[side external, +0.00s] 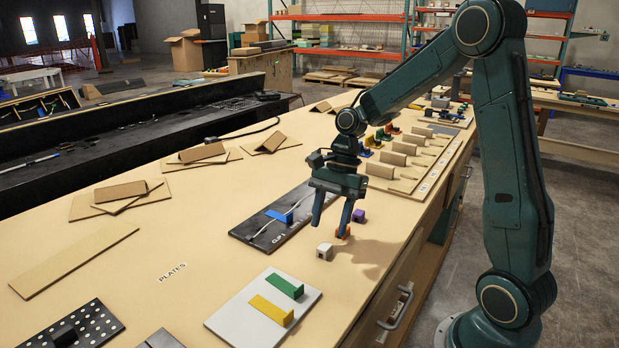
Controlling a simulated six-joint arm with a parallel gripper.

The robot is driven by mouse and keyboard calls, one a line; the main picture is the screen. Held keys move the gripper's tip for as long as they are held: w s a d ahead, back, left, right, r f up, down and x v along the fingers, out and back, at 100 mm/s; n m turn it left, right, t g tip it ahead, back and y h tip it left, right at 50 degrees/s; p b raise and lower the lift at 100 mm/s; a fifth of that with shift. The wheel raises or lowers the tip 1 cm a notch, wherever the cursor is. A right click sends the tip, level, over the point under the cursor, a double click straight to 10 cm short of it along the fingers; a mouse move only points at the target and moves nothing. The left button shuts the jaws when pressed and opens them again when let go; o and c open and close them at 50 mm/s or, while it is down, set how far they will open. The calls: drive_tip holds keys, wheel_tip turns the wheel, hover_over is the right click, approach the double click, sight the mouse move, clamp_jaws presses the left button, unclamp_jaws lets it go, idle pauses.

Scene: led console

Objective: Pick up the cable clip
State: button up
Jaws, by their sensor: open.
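My gripper (330,229) points down over the table with its two fingers apart, the right fingertip at a small orange piece (347,233). I cannot tell if they touch. A small white block (324,251) lies just in front of the fingers, and a small purple block (359,215) lies behind right. A black board (248,237) left of the gripper has a lettered label that seems to read "CLIP", a grey cable (268,226) and a blue piece (279,215) on it. I cannot tell which of the small pieces is the cable clip.
A light plate (230,319) in front carries a green bar (284,287) and a yellow bar (271,309). A dotted black plate (95,325) is at the front left. Cardboard-coloured pieces (121,191) lie on the left, and several stand at the back right.

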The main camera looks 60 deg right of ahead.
sight(325, 246)
drive_tip(key=shift+x, duration=2.45)
drive_tip(key=shift+s, duration=0.1)
clamp_jaws()
